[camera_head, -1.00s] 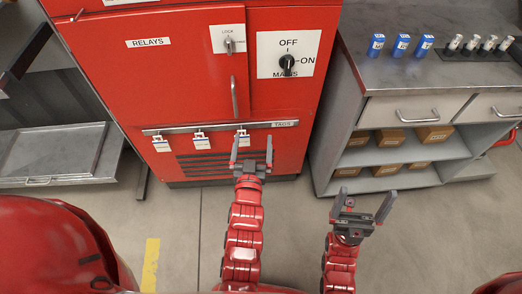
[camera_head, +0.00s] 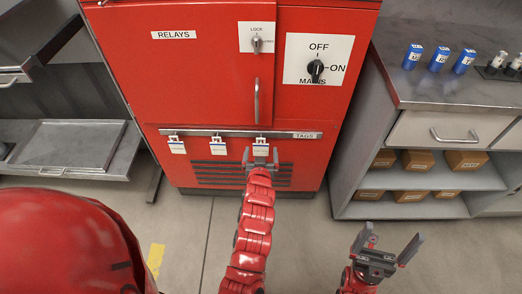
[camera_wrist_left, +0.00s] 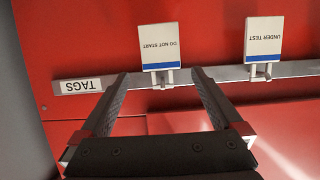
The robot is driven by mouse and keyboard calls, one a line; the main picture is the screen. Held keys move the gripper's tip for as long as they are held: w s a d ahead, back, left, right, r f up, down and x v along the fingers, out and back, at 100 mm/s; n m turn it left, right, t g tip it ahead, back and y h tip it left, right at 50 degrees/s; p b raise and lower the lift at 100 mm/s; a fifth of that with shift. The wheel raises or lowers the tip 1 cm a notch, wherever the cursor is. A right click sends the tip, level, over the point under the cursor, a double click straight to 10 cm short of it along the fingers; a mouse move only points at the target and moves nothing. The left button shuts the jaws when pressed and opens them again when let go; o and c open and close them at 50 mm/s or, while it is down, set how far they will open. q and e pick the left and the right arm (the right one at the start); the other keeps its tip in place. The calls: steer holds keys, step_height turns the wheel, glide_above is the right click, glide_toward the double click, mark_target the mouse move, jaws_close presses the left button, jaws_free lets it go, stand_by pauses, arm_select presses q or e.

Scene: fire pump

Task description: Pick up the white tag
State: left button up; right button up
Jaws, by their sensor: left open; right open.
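Three white tags with blue stripes hang from a grey rail on the red cabinet: a left tag (camera_head: 177,146), a middle tag (camera_head: 218,147) and a right tag (camera_head: 261,147). In the left wrist view the tag reading DO NOT START (camera_wrist_left: 159,46) hangs just beyond my left gripper (camera_wrist_left: 158,78), between the lines of its two fingers. The tag reading UNDER TEST (camera_wrist_left: 264,42) is to its right. My left gripper, also in the head view (camera_head: 260,155), is open and empty at the right tag. My right gripper (camera_head: 388,243) is open and empty, low at right.
The rail (camera_head: 205,133) carries a TAGS label (camera_head: 305,135). A cabinet handle (camera_head: 257,100) sticks out above the right tag. Open floor lies between.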

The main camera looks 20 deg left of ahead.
mark_target(261, 146)
arm_select(q)
steer(key=x, duration=0.2)
steer(key=b+x, duration=0.1)
steer(key=x, duration=0.2)
steer(key=shift+s+f, duration=0.15)
steer(key=shift+f, duration=0.15)
steer(key=shift+w+a+b, duration=0.15)
steer(key=shift+w+b, duration=0.15)
jaws_close()
